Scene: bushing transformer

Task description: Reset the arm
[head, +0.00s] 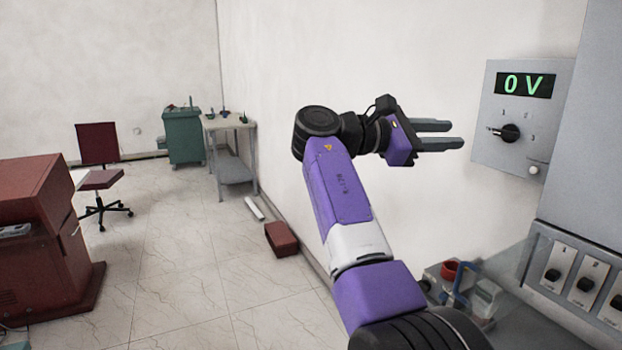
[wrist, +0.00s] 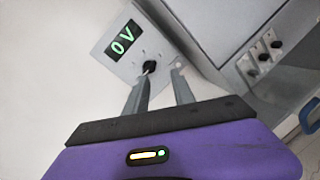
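My purple arm (head: 342,190) rises from the bottom of the head view and bends right at the top. My gripper (head: 455,134) points right toward the grey wall panel (head: 484,140), with its two grey fingers apart and nothing between them. In the wrist view the fingers of my gripper (wrist: 160,90) also stand apart and empty. The panel has a display (head: 524,84) reading 0 V and a black rotary knob (head: 510,132). The knob also shows in the wrist view (wrist: 150,66), just beyond the left fingertip; whether they touch is unclear.
A grey cabinet with several switches (head: 553,274) stands at the right. A red box (head: 281,239) lies on the floor by the wall. A red chair (head: 98,170) stands on open floor.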

